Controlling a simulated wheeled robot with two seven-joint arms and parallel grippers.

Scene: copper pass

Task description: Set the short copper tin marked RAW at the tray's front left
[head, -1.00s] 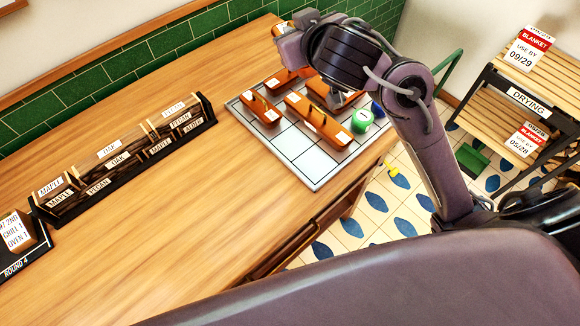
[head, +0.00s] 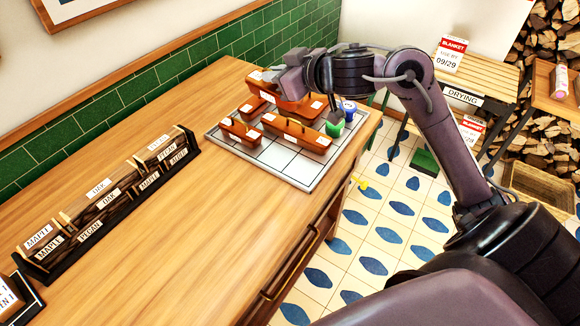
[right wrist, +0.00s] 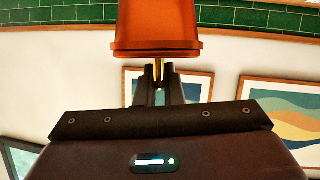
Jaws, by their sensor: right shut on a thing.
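My right gripper (head: 283,78) is over the far side of the tray (head: 272,156). It is shut on the brass stem of a copper tin (right wrist: 155,28), which fills the top middle of the right wrist view. In the head view the held tin (head: 292,98) is partly covered by the gripper. A short copper tin (head: 240,133) sits at the tray's left, and a long copper tin (head: 300,138) is right of it. Another tin (head: 258,104) shows partly behind them. Labels are white, but no RAW mark is legible. My left gripper is not in view.
A green container (head: 335,126) and a blue one (head: 348,111) stand at the tray's right. The tray's near cells are bare. A black rack (head: 110,205) of labelled wood pieces stands left on the counter. A green-tiled wall (head: 130,105) runs behind.

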